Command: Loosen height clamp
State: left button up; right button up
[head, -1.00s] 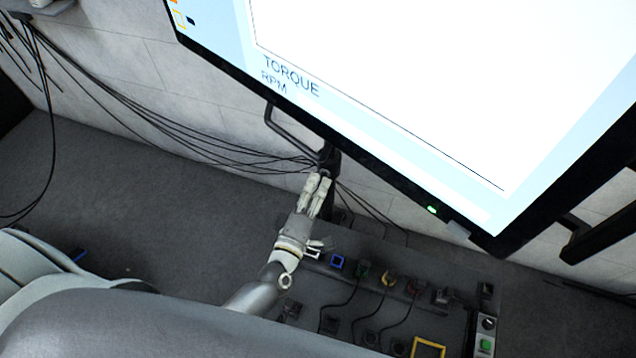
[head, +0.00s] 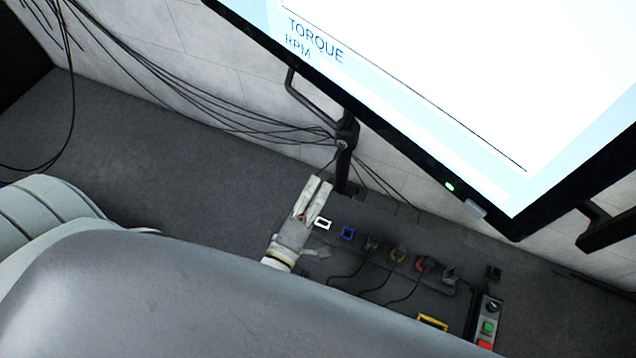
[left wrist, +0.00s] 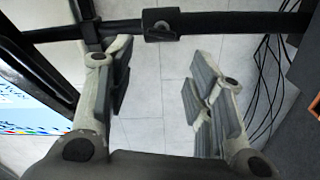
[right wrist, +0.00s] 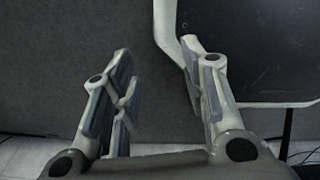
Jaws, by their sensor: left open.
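The height clamp (head: 346,134) is a dark collar with a small knob on the black post below the large screen. In the left wrist view, the clamp (left wrist: 160,22) sits on the black bar beyond my fingers, with a round grey knob on its face. My left gripper (head: 319,182) is open and empty, a little below and left of the clamp in the head view and apart from it. In the left wrist view, the clamp lies between and ahead of the open fingers (left wrist: 160,65). My right gripper (right wrist: 157,62) is open and empty, away from the clamp.
The large screen (head: 430,90) hangs above and right of the clamp. A black bent handle (head: 312,98) runs beside it. Black cables (head: 230,122) pass behind the post. A dark bench with several coloured sockets and a button box (head: 488,325) lies below. A pale-framed dark panel (right wrist: 250,50) is near my right gripper.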

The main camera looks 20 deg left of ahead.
aim_at(337, 154)
pick_arm(q)
jog(key=shift+w+d+m+b, duration=0.1)
jog(key=shift+d+m+b, duration=0.25)
jog(key=shift+m, duration=0.45)
jog(key=shift+c, duration=1.1)
jog(key=m+b, duration=0.1)
jog(key=m, duration=0.2)
jog(key=m+b, duration=0.1)
jog(key=m, duration=0.1)
jog(key=m+b, duration=0.1)
jog(key=m, duration=0.2)
jog(key=shift+w+d+r+m+t+h, duration=0.15)
jog(key=shift+d+m+t+h, duration=0.15)
jog(key=shift+d, duration=0.1)
jog(key=shift+c, duration=0.3)
jog(key=w+m, duration=0.2)
jog(key=w, duration=0.1)
jog(key=w+m+b, duration=0.1)
jog(key=w+m, duration=0.1)
jog(key=w, duration=0.2)
jog(key=w+a+m, duration=0.1)
jog(key=w+m, duration=0.2)
jog(key=shift+w+f+b, duration=0.25)
jog(key=shift+w+b, duration=0.1)
jog(key=shift+b, duration=0.05)
grip_shut()
